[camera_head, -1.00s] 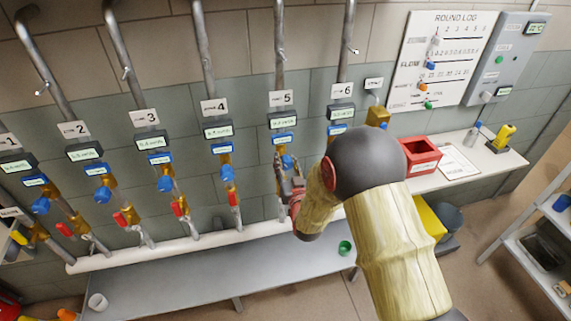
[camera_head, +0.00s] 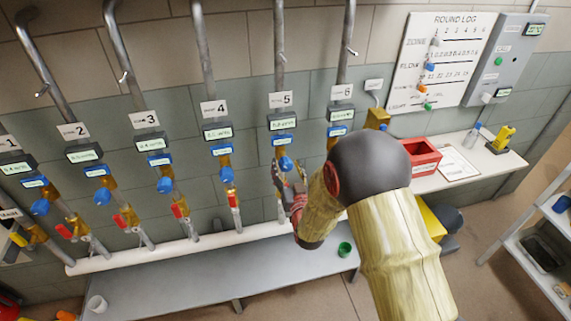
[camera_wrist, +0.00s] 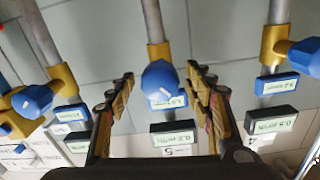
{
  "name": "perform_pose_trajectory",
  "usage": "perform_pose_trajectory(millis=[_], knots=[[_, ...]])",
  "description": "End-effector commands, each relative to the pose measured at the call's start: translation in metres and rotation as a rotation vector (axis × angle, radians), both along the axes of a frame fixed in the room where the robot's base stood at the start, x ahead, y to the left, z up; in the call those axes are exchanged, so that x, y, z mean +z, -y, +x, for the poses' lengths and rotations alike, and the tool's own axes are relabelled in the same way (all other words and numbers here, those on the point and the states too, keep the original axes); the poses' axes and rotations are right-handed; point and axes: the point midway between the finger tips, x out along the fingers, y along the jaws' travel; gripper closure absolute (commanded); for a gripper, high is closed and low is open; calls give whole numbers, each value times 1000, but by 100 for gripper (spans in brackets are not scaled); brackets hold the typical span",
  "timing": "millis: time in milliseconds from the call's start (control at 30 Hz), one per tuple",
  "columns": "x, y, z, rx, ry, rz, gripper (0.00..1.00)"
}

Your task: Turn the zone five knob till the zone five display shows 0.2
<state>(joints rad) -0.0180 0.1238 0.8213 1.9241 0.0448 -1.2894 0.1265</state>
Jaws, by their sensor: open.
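The zone five knob (camera_head: 286,163) is blue and sits on a brass valve on the pipe under the zone 5 sign (camera_head: 282,100). In the wrist view the knob (camera_wrist: 160,79), with a white pointer mark, lies between the spread fingers of my gripper (camera_wrist: 160,90), with gaps on both sides. My gripper (camera_head: 289,181) is open and just below and in front of the knob in the head view. The zone five display (camera_head: 282,122) is dark-framed above the knob. In the wrist view this display (camera_wrist: 172,133) appears upside down and seems to read 0.2, though blurred.
Similar valves flank it, with the zone 4 knob (camera_head: 227,175) on the left and the zone 6 display (camera_head: 340,114) on the right. A grey bench (camera_head: 200,272) runs below. A red bin (camera_head: 421,160) stands on a shelf to the right.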

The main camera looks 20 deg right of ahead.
Motion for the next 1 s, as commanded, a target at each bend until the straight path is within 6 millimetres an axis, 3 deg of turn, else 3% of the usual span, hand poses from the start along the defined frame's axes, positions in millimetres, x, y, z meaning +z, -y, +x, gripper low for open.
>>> perform_pose_trajectory(millis=[200, 433, 633, 1000], knots=[[1, -1, -46, 0, 0, 0, 48], [1, -2, -84, 0, 0, 0, 48], [1, -3, -98, 1, 1, 0, 48], [1, -3, -99, 0, 1, 0, 48]])
